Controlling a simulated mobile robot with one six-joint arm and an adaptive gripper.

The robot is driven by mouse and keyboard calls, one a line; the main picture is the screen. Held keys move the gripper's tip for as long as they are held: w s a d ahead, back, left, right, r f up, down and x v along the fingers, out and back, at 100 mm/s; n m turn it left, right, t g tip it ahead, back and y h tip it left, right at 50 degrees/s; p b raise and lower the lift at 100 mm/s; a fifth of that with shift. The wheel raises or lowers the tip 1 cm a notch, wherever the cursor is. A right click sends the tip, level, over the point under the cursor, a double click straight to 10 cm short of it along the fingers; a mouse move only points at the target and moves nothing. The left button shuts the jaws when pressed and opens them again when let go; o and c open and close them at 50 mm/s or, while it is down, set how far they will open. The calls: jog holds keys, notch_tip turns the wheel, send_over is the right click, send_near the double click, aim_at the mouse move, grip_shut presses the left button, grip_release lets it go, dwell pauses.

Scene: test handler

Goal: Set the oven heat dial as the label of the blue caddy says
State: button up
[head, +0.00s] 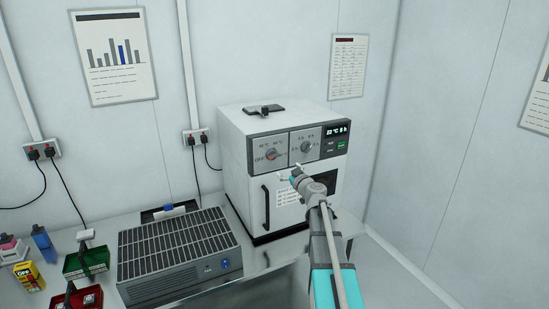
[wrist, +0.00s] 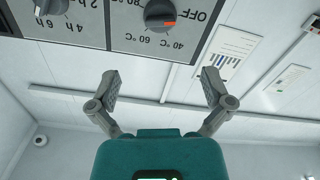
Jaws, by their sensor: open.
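The oven (head: 240,190) is a white box with a grey control panel. Its heat dial (head: 271,154) is the left of two knobs; its orange mark points toward OFF. In the wrist view the heat dial (wrist: 160,15) appears upside down, with 40 °C, 60 °C and 80 °C printed around it. My gripper (head: 298,176) is in front of the oven, below the panel, and touches no dial. In the wrist view my gripper (wrist: 158,85) has its fingers wide apart with nothing between them. I cannot pick out a blue caddy with a readable label.
A time dial (head: 306,147) sits right of the heat dial, beside a lit display (head: 337,131). The oven door has a black handle (head: 266,208). A grey slatted unit (head: 180,250) stands left of the oven. Green (head: 72,264) and red bins stand farther left.

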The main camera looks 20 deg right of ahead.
aim_at(274, 157)
jog(key=w, duration=1.2)
jog(key=shift+w+a, duration=0.2)
jog(key=shift+w, duration=0.15)
jog(key=c, duration=1)
jog(key=shift+d, duration=0.15)
jog(key=shift+c, duration=0.7)
